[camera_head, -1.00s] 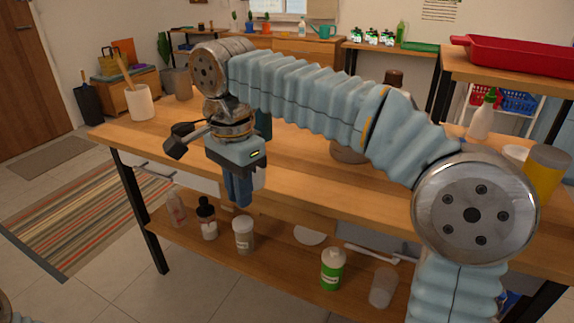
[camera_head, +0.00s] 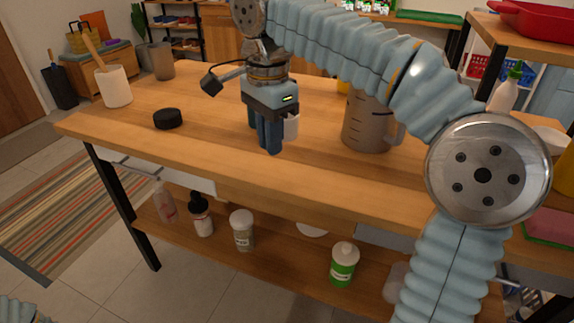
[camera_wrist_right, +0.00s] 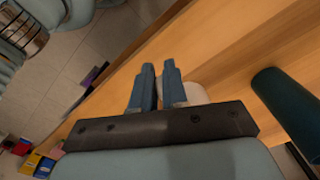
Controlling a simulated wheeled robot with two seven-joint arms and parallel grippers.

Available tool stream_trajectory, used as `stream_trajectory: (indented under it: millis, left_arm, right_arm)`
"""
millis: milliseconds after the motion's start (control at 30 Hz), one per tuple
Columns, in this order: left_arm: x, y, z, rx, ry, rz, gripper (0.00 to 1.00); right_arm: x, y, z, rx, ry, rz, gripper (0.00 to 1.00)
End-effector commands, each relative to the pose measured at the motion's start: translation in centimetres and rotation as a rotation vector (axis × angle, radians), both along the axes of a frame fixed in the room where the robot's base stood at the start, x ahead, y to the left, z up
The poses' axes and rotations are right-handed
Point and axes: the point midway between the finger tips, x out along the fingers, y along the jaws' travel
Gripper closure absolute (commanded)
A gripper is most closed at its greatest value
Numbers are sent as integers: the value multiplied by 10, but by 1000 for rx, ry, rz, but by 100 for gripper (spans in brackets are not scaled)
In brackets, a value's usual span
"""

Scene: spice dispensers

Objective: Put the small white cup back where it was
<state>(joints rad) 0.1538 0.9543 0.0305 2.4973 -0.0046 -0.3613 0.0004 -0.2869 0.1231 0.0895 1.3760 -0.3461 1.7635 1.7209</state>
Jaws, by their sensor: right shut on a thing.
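The small white cup (camera_head: 291,126) shows at the right side of my right gripper (camera_head: 265,148) in the head view, partly hidden by the fingers. The gripper is shut on the cup and points down over the tabletop (camera_head: 215,140), near its front edge. In the right wrist view the cup (camera_wrist_right: 196,93) shows beside the blue fingers (camera_wrist_right: 158,75), pale and mostly covered. I cannot tell whether the cup touches the table. My left gripper is not in view.
A black round lid (camera_head: 167,118) lies left of the gripper. A grey pitcher (camera_head: 366,124) stands to its right. A white crock (camera_head: 115,88) is at the far left. A dark teal cylinder (camera_wrist_right: 288,100) shows in the wrist view. Several bottles stand on the lower shelf (camera_head: 275,259).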

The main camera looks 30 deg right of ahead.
Motion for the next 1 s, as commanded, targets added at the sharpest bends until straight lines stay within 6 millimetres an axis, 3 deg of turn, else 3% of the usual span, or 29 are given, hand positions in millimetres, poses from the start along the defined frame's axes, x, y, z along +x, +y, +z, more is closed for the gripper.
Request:
stream_trajectory:
  millis: [33,167,333,533,967,1000]
  left_arm:
    - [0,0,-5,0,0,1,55]
    - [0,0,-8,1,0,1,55]
    - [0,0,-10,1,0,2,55]
    - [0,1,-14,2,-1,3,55]
    - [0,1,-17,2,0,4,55]
    - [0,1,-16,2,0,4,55]
  right_arm:
    - [0,-9,-13,0,2,-4,100]
    - [2,-22,-29,0,1,-2,100]
    - [3,-32,-40,0,1,-1,100]
    - [3,-35,-70,0,1,1,100]
    - [4,-35,-78,0,-1,1,100]
    - [4,-35,-77,0,-1,1,81]
